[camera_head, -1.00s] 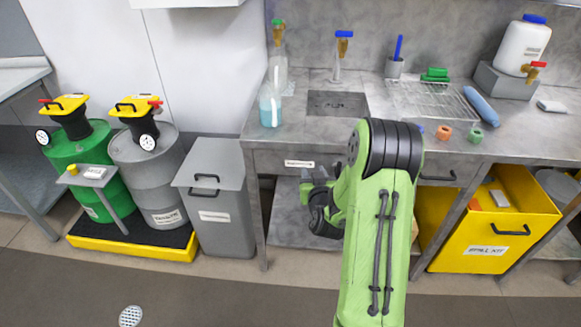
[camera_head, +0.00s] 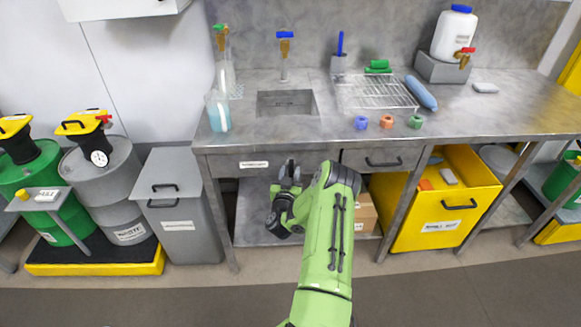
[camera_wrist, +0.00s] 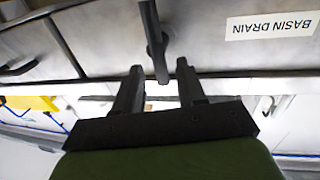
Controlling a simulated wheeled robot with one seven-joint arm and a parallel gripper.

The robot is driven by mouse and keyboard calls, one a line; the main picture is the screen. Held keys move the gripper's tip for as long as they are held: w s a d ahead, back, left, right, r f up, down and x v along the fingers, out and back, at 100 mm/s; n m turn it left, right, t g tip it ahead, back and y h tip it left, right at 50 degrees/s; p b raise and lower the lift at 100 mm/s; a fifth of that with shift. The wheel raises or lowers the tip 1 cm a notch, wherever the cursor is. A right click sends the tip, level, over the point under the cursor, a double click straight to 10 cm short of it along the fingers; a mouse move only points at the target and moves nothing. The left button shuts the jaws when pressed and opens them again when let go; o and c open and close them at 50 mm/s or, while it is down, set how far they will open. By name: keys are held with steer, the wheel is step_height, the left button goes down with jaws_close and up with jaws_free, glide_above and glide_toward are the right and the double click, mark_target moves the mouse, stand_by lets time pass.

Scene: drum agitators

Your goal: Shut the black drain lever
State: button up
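The black drain lever (camera_wrist: 159,58) shows in the wrist view as a dark bar running from the grey panel towards my gripper. The "BASIN DRAIN" label (camera_wrist: 270,25) appears upside down beside it. The label also shows in the head view (camera_head: 254,164) on the bench front below the sink basin. My gripper (camera_wrist: 160,76) is open, with the lever's end between its two fingertips and a gap visible on each side. In the head view my gripper (camera_head: 290,171) is just in front of the bench front, and I cannot make out the lever there.
The sink basin (camera_head: 286,103) is in the bench top above my gripper. A drawer handle (camera_head: 383,162) is to the right. A yellow spill kit bin (camera_head: 440,221) stands below, and a grey bin (camera_head: 176,215) stands left. The floor in front is clear.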

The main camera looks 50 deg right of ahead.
mark_target(291, 168)
steer(key=x, duration=0.4)
jaws_close()
